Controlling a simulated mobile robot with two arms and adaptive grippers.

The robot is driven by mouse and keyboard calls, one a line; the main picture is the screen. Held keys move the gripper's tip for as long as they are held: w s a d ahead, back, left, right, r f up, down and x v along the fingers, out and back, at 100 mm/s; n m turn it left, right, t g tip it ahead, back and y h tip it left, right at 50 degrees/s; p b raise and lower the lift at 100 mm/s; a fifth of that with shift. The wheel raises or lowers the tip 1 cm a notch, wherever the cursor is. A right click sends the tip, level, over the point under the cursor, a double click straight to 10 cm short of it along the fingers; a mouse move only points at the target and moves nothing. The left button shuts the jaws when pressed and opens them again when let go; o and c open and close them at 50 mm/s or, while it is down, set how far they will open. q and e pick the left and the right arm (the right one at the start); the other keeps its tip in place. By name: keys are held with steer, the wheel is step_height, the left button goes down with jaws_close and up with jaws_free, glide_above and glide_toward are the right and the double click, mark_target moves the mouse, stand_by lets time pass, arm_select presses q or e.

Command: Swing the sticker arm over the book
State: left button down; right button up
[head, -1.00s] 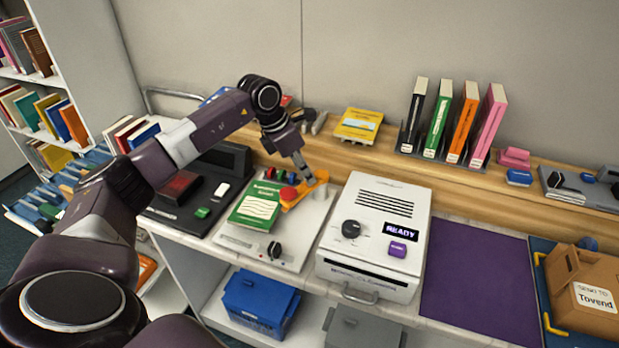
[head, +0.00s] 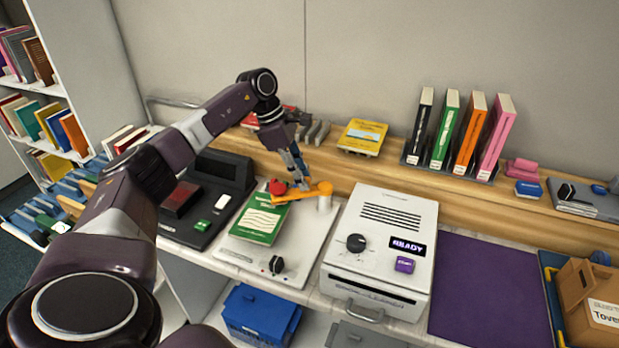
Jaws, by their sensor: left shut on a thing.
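The orange sticker arm (head: 311,191) reaches left from a pale post (head: 324,203) on the white sticker machine (head: 308,236). A red knob (head: 277,187) sits near its left end. The green book (head: 258,222) lies flat on the machine, and the left end of the arm lies over its upper part. My left gripper (head: 299,184) points down and is shut on the sticker arm, between the red knob and the post. The fingertips are small and partly hidden. My right gripper is not in view.
A black device (head: 205,196) stands left of the machine. A white box reading READY (head: 384,225) stands close on its right. Behind is a wooden ledge with a yellow book (head: 362,138) and several upright books. A purple mat (head: 488,294) is clear.

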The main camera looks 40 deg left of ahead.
arm_select(q)
steer(key=shift+w+a+r, duration=0.1)
steer(key=shift+a+r, duration=0.05)
steer(key=c, duration=1.7)
jaws_free()
steer(key=shift+c, duration=0.2)
steer(key=v, duration=1.2)
